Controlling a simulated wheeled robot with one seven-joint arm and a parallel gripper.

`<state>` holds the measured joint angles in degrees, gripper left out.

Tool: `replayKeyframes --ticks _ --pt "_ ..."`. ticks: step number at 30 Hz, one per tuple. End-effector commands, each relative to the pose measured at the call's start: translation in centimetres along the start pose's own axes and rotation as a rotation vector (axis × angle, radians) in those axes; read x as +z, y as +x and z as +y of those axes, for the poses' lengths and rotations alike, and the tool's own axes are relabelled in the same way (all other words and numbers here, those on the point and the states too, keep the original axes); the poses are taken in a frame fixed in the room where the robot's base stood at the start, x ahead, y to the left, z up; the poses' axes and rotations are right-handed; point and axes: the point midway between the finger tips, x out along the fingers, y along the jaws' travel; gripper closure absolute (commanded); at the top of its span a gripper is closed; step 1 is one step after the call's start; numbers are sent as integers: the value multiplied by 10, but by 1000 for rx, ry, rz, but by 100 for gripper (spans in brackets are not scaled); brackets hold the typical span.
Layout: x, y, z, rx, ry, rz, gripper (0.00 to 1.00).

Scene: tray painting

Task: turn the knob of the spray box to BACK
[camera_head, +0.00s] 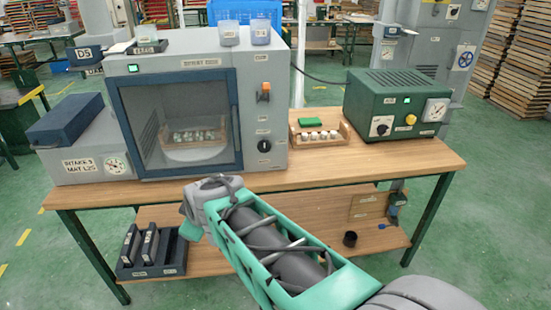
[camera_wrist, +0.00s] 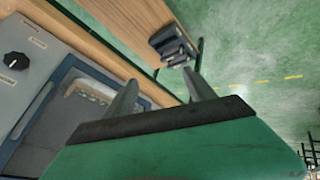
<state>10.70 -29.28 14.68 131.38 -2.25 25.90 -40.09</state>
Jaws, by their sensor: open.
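The spray box (camera_head: 190,70) is a large grey cabinet on the table, with a dark-framed glass door (camera_head: 180,125) that is shut. Its black knob (camera_head: 264,146) sits on the panel right of the door, with small labels around it too small to read. The knob also shows at the far left of the wrist view (camera_wrist: 15,61); I cannot tell which label it points to. My gripper (camera_wrist: 163,84) is open and empty, with its fingers apart in front of the door area, away from the knob. In the head view my arm hides the fingers.
An orange switch (camera_head: 264,92) sits above the knob. A wooden tray (camera_head: 318,136) with white pieces and a green block stands right of the box, beside a green unit (camera_head: 397,102) with its own knob. A blue-lidded intake box (camera_head: 85,150) stands left. Another tray (camera_head: 193,136) shows behind the glass.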

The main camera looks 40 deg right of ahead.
Motion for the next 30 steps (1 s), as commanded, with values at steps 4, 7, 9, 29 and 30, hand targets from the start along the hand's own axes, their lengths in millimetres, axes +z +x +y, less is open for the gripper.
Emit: replayKeyframes --ticks 4,7,9,29,30 --pt "24 79 108 344 -485 78 36" --pt "51 98 181 607 -811 -4 36" --pt "74 101 221 762 -1000 -114 36" --pt "98 121 338 1003 -1318 -419 36" --pt "97 122 341 1003 -1318 -419 36"
